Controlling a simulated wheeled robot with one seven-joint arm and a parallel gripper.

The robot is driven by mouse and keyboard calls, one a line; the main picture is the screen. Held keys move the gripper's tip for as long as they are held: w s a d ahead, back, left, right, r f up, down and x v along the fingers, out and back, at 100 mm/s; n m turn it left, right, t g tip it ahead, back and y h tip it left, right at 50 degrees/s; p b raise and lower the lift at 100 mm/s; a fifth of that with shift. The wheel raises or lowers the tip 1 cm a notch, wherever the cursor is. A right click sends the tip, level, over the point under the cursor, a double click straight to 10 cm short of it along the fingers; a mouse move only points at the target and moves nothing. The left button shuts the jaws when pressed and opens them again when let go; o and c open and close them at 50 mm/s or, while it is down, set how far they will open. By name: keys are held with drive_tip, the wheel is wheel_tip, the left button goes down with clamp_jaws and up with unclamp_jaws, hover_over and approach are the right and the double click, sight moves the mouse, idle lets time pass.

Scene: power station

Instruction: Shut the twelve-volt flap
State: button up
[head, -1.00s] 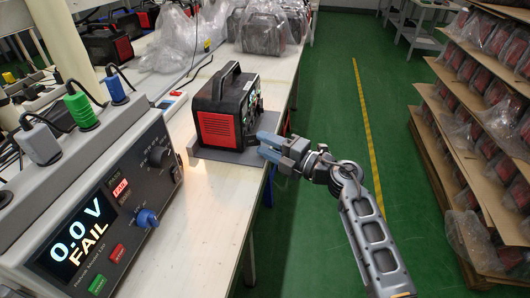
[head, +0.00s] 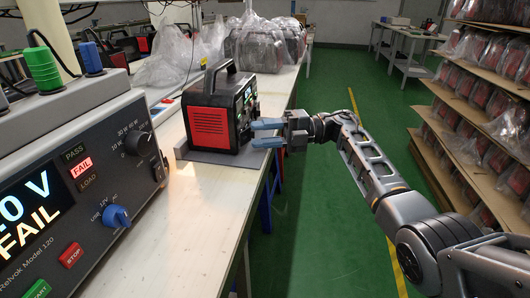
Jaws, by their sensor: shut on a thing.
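The power station (head: 220,112), a black box with a red louvred side and a top handle, stands upright on a grey base plate (head: 212,158) at the bench's right edge. Its panel side faces right, seen at a steep slant. My gripper (head: 266,134) is at this panel, coming from the right, with its two blue-grey fingers one above the other. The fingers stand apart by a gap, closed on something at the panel. The twelve-volt flap is too small and too slanted to make out; how far it is open cannot be told.
A tester (head: 75,190) showing FAIL stands at the left front. Bagged units (head: 268,45) sit farther back on the bench (head: 195,210). The green aisle (head: 330,220) right of the bench is clear; shelves (head: 480,100) of wrapped units stand beyond it.

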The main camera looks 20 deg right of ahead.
drive_tip(key=shift+w+f+n+g+b, duration=0.3)
drive_tip(key=shift+n+g+b, duration=0.2)
drive_tip(key=shift+g+b, duration=0.5)
drive_tip(key=shift+w+r+b, duration=0.15)
drive_tip(key=shift+b, duration=0.3)
drive_tip(key=shift+a+r+n+g+y, duration=0.1)
drive_tip(key=shift+n+g+y, duration=0.2)
drive_tip(key=o, duration=0.7)
drive_tip(key=shift+s+d, duration=0.2)
drive_tip(key=shift+d, duration=1.75)
drive_tip(key=shift+s+d, duration=0.2)
drive_tip(key=shift+d, duration=1.75)
